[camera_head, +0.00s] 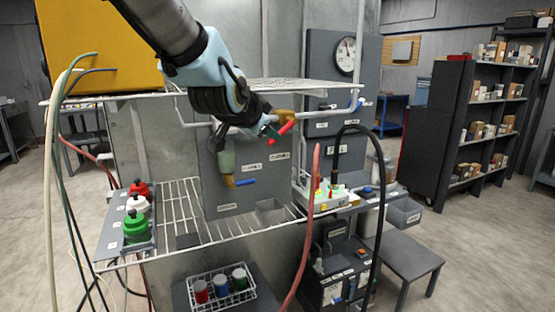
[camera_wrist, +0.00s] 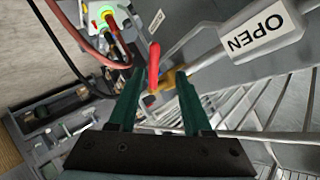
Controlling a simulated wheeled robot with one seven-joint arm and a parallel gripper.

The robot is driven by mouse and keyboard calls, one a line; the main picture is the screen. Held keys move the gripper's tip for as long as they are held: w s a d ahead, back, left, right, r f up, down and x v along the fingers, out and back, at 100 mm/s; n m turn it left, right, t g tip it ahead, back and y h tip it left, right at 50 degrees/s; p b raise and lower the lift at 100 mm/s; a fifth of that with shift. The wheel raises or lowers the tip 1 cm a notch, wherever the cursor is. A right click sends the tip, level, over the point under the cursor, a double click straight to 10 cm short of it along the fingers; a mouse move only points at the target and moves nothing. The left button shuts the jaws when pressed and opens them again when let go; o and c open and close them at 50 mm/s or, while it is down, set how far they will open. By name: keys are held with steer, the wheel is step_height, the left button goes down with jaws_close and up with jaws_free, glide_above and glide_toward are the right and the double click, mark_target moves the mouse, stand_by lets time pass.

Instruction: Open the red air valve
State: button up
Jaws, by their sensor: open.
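The red valve handle (camera_head: 284,129) sits on a brass valve body (camera_head: 284,115) on the pipe in front of the grey panel. In the wrist view the red handle (camera_wrist: 154,66) stands between my two green fingers, with the brass body (camera_wrist: 160,88) behind it. My gripper (camera_head: 272,131) is open, its fingertips on either side of the handle with visible gaps. I cannot tell how deep the handle lies between them. A white "OPEN" tag (camera_wrist: 255,28) hangs on the pipe to the right in the wrist view.
A wire shelf (camera_head: 225,88) runs above the pipe. A blue-handled valve (camera_head: 243,183) is below on the panel. A red hose (camera_head: 309,220) and a black hose (camera_head: 379,215) rise at right. A pressure gauge (camera_head: 345,56) is behind. Several colored bottles (camera_head: 137,228) stand at left.

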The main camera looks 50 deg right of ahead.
mark_target(280, 131)
steer(key=s+a+f+m+h+b, duration=0.2)
steer(key=a+f+h+b, duration=0.25)
steer(key=b, duration=0.75)
steer(key=shift+t+h, duration=0.35)
steer(key=shift+t, duration=0.05)
steer(key=p+x, duration=0.1)
steer(key=x, duration=0.2)
steer(key=p+x, duration=0.1)
steer(key=x, duration=0.3)
steer(key=r+x, duration=0.1)
steer(key=x, duration=0.2)
steer(key=shift+w+d+p, duration=0.15)
steer(key=shift+d+p, duration=0.1)
steer(key=shift+p, duration=0.15)
steer(key=shift+c, duration=0.4)
jaws_close()
